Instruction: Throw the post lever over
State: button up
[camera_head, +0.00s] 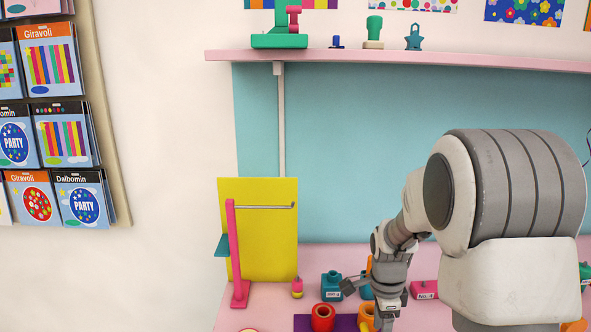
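A pink upright post (234,240) on a pink foot stands at the table's left, with a thin metal rod reaching right from its top and ending in a small hook. A small dark lever-like piece (348,286) points left beside an orange and teal fitting (366,288), mostly hidden behind my arm. I cannot tell which of these is the post lever. My gripper (384,318) points down at the front of the table, right of the fitting. Its fingers are small and partly out of frame, so their opening is unclear.
A teal block (332,287), a red spool (323,317) and an orange spool (367,314) sit near my gripper. A yellow panel (270,225) stands behind the post. A pink shelf (400,58) runs above. My arm hides much of the table's right side.

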jog(key=shift+s+r+p, duration=0.1)
jog(key=shift+r+p, duration=1.3)
jog(key=shift+r, duration=0.5)
jog(key=shift+a, duration=0.1)
notch_tip(320, 180, up, 4)
jog(key=p, duration=0.3)
jog(key=shift+a, duration=0.1)
jog(key=s+a+r+n+t, duration=0.25)
jog(key=s+r+n, duration=0.55)
jog(key=r, duration=0.4)
jog(key=s+a+r+n+t, duration=0.1)
jog(key=s+r+n+t, duration=0.2)
jog(key=s+n, duration=0.7)
notch_tip(320, 180, up, 2)
jog(key=shift+s+a+r+y, duration=0.2)
jog(key=shift+s+y, duration=0.1)
jog(key=shift+s, duration=0.85)
jog(key=shift+w+n, duration=0.1)
jog(key=shift+n, duration=0.2)
